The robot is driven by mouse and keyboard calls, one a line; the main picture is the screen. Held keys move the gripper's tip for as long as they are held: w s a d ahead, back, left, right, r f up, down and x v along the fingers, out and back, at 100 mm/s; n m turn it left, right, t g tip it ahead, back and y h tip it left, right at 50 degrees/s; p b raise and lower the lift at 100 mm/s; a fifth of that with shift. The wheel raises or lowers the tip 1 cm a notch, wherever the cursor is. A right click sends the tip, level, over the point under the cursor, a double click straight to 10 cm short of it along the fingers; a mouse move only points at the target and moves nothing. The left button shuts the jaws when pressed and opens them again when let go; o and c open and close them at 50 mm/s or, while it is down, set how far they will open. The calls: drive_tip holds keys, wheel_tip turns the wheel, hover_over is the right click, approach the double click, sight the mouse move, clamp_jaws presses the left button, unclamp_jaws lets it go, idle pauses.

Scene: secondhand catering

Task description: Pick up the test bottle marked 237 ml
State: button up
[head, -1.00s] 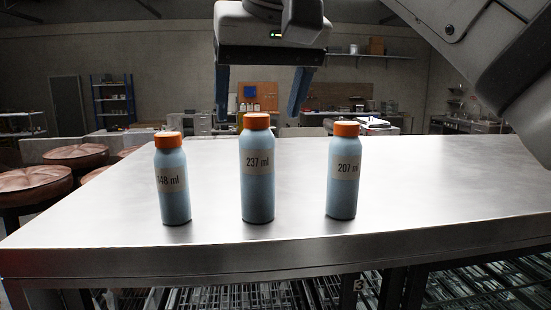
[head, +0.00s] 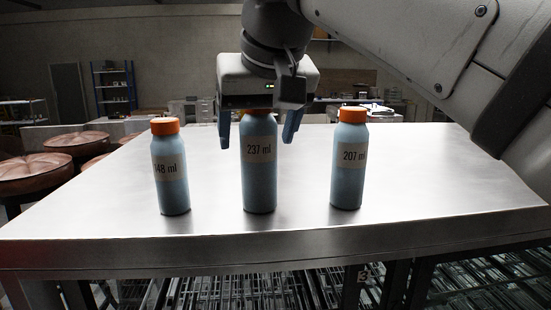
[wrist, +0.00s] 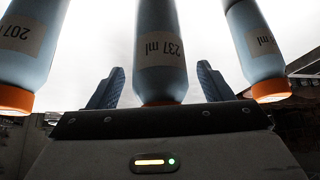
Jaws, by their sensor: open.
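The bottle marked 237 ml (head: 259,175) stands upright in the middle of the steel table, blue-grey with an orange cap mostly hidden behind my gripper in the head view. My gripper (head: 260,135) is open, its blue fingers on either side of the bottle's top, apart from it. In the wrist view, the 237 ml bottle (wrist: 160,45) shows upside down between the two fingers (wrist: 160,90). The bottle marked 148 ml (head: 170,175) stands to the left and the bottle marked 207 ml (head: 348,170) to the right, both upright with orange caps.
The steel table (head: 420,180) is bare apart from the bottles, with clear gaps between them. Its front edge is close to them. Brown round stools (head: 40,165) stand left of the table. Wire racks lie below it.

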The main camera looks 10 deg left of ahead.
drive_tip(key=c, duration=1.2)
drive_tip(key=shift+r, duration=0.2)
